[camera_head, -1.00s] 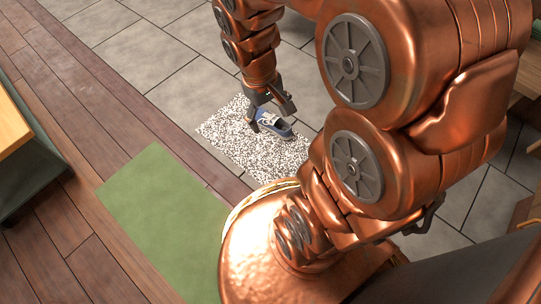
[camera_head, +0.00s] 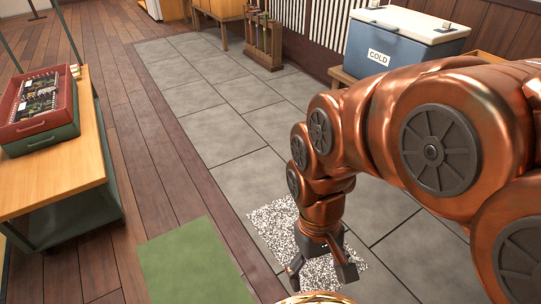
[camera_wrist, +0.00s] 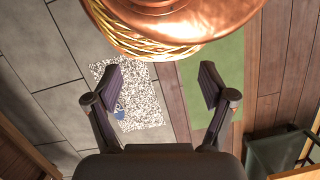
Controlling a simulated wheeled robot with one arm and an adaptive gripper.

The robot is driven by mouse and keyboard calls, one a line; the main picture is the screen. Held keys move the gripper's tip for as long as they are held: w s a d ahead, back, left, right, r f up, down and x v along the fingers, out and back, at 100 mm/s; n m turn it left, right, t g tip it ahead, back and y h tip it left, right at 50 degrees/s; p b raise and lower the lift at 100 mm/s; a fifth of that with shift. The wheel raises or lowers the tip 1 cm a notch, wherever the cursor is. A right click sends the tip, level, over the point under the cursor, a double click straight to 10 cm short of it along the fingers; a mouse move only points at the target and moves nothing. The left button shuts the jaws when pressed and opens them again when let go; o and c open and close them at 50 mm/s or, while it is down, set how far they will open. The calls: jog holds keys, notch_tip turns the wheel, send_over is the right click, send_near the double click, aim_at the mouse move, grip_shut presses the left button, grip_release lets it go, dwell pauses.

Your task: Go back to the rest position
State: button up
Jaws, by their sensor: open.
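My gripper (camera_head: 321,274) hangs at the end of my copper arm, low in the head view, in front of the speckled mat. In the wrist view its two dark fingers (camera_wrist: 161,78) stand wide apart with nothing between them. A small blue shoe (camera_wrist: 119,111) lies on the speckled mat (camera_wrist: 146,105), well below the left finger and apart from it. The shoe cannot be seen in the head view, where my arm and gripper cover part of the mat (camera_head: 270,222).
A green mat (camera_head: 190,262) lies on the wood floor. A wooden table (camera_head: 60,165) with a red crate (camera_head: 22,100) stands at left. A blue cooler (camera_head: 400,42) marked COLD and an umbrella rack (camera_head: 263,45) stand at the back. The grey tiles (camera_head: 205,95) between are clear.

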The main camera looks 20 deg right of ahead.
jog(key=w+a+r+t+p, duration=0.1)
jog(key=w+r+p, duration=0.2)
jog(key=r+p, duration=0.6)
jog(key=w+a+r+t+y+p, duration=0.1)
jog(key=w+a+r+p, duration=0.1)
jog(key=r+p, duration=0.65)
jog(key=w+a+r+t+p, duration=0.1)
jog(key=w+r+p, duration=0.2)
jog(key=r+p, duration=0.65)
jog(key=s+d+r+g+p, duration=0.1)
jog(key=s+d+r+p, duration=0.1)
jog(key=s+r+p, duration=0.2)
jog(key=s+d+r+h+p, duration=0.1)
jog(key=s+d+r+p, duration=0.1)
jog(key=s+r+p, duration=0.3)
notch_tip(320, 180, up, 7)
jog(key=p, duration=0.4)
jog(key=shift+d+g, duration=0.15)
jog(key=shift+g, duration=0.25)
